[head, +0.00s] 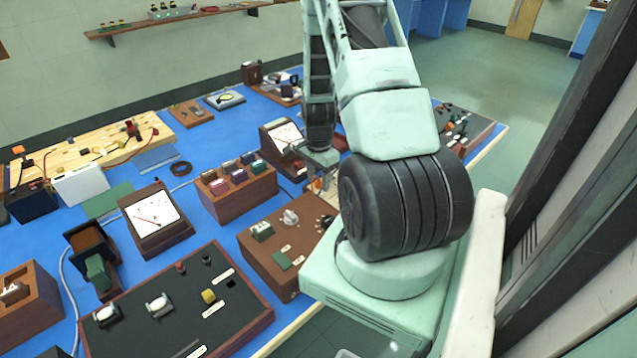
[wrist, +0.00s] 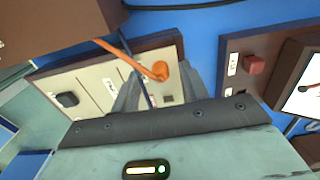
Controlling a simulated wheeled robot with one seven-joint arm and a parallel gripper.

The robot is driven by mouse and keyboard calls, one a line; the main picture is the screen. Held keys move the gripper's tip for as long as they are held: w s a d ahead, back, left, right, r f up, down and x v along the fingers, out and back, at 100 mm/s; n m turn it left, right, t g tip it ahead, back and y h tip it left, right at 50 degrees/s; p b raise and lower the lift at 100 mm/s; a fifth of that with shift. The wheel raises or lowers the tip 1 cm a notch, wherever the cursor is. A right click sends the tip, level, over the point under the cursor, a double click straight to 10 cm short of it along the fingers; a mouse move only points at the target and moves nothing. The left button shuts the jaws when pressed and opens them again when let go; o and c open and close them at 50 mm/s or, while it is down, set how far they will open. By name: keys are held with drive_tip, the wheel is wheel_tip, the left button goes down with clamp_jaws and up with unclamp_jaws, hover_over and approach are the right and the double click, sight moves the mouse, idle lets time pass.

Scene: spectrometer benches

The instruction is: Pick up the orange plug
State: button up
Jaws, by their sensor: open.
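The orange plug (wrist: 160,71) sits over a pale panel (wrist: 92,84) in a dark wooden frame in the wrist view, with its orange cable running up to the left. My gripper (wrist: 158,84) is open, one grey finger on each side of the plug in that view. I cannot tell whether the fingers touch it. In the head view, a bit of orange (head: 316,185) shows just below my gripper (head: 318,172), largely hidden by my arm.
A black plug (wrist: 67,99) sits on the same panel. In the head view, a wooden block with several coloured pieces (head: 238,203) and a brown box (head: 272,262) stand close by.

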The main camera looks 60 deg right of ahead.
drive_tip(key=shift+f, duration=0.1)
clamp_jaws()
